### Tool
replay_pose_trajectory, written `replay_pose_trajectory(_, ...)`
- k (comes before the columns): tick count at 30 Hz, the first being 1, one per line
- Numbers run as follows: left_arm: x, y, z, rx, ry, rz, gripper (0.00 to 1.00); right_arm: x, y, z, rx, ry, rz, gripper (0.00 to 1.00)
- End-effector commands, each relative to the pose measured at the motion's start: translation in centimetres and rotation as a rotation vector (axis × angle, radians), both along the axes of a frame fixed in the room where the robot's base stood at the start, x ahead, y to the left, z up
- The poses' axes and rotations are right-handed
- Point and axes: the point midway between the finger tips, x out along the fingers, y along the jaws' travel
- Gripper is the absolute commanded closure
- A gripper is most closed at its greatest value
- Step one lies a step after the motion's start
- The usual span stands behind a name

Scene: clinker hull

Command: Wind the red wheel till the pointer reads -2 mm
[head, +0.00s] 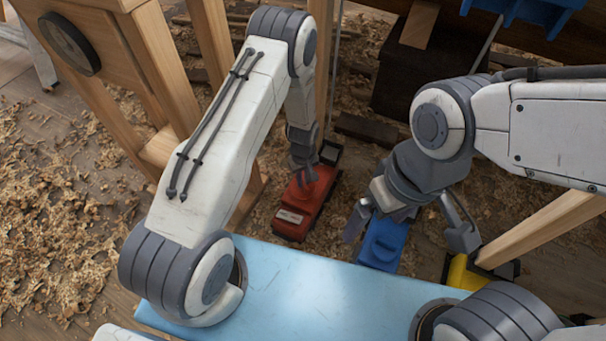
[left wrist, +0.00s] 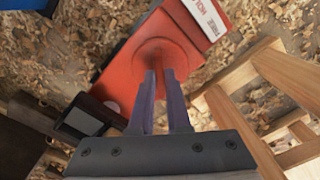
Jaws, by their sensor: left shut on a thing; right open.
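A red unit (head: 311,208) with a white label stands on the floor beyond the light blue surface. In the left wrist view its red housing (left wrist: 127,62) carries a round red wheel (left wrist: 150,55). My left gripper (head: 305,180) is over the unit, and its fingers (left wrist: 165,75) are shut on the wheel's middle. A small dark display box (left wrist: 85,118) sits at the unit's end, its face too dim to read. I cannot make out a pointer or its reading. My right gripper (head: 410,232) is open, its fingers spread either side of a blue unit (head: 383,245).
A yellow unit (head: 462,272) stands right of the blue one. A light blue surface (head: 290,285) lies in front. Wooden trestle legs (head: 212,40) rise at left, and a wooden beam (head: 540,230) slants at right. Shavings (head: 60,190) cover the floor.

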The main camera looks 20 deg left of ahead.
Motion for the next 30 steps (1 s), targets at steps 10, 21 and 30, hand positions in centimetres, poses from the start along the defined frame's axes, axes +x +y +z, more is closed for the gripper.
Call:
replay_pose_trajectory(10,0.0,0.0,0.2,0.000,0.000,-0.229,1.00,0.0,0.0,2.3,0.000,0.000,0.000,0.00)
replay_pose_trajectory(21,0.1,0.0,0.1,0.000,-0.001,-0.321,1.00,0.0,0.0,2.8,0.000,0.000,0.000,0.00)
replay_pose_trajectory(30,0.1,0.0,0.0,0.000,-0.001,-0.325,1.00,0.0,0.0,2.8,0.000,0.000,0.000,0.00)
